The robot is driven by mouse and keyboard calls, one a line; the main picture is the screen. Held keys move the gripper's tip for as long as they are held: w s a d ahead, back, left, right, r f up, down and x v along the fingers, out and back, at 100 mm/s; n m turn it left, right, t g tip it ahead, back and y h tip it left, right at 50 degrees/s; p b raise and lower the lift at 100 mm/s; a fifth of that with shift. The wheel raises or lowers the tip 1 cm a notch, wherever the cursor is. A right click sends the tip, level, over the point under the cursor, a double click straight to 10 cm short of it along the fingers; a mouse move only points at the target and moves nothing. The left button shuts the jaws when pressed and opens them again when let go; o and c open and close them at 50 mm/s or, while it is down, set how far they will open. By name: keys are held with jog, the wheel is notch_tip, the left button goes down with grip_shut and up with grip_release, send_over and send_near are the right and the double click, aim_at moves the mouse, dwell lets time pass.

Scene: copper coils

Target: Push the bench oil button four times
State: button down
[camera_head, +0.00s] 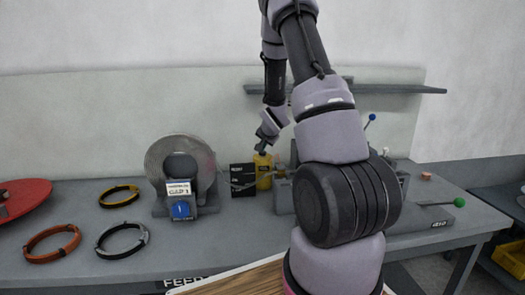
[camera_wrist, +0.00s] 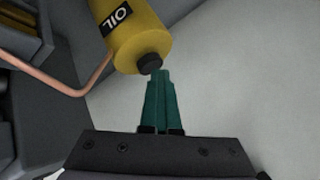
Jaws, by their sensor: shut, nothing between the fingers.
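The yellow oil container (camera_head: 263,178) stands on the bench behind a black box, partly covered by my arm. In the wrist view the container (camera_wrist: 137,38) carries a black OIL label and has a dark round button (camera_wrist: 150,63) on its end. My gripper (camera_wrist: 157,74) is shut and empty, its green fingertips right at the button's edge. I cannot tell whether they touch or press it. In the head view my gripper (camera_head: 262,148) points down just above the container's top.
A copper tube (camera_wrist: 75,88) runs close beside the container. Coil rings (camera_head: 122,238) lie further left. A shelf (camera_head: 385,89) is on the wall behind.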

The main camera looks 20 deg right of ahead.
aim_at(263, 153)
jog(key=shift+r, duration=1.3)
jog(key=shift+r, duration=2.55)
jog(key=r+n, duration=0.1)
jog(key=n, duration=0.5)
jog(key=r+n, duration=0.1)
jog(key=n, duration=0.5)
jog(key=r+n+y, duration=0.1)
jog(key=n, duration=0.6)
jog(key=shift+d+r, duration=0.35)
jog(key=shift+r, duration=0.05)
jog(key=shift+f, duration=0.15)
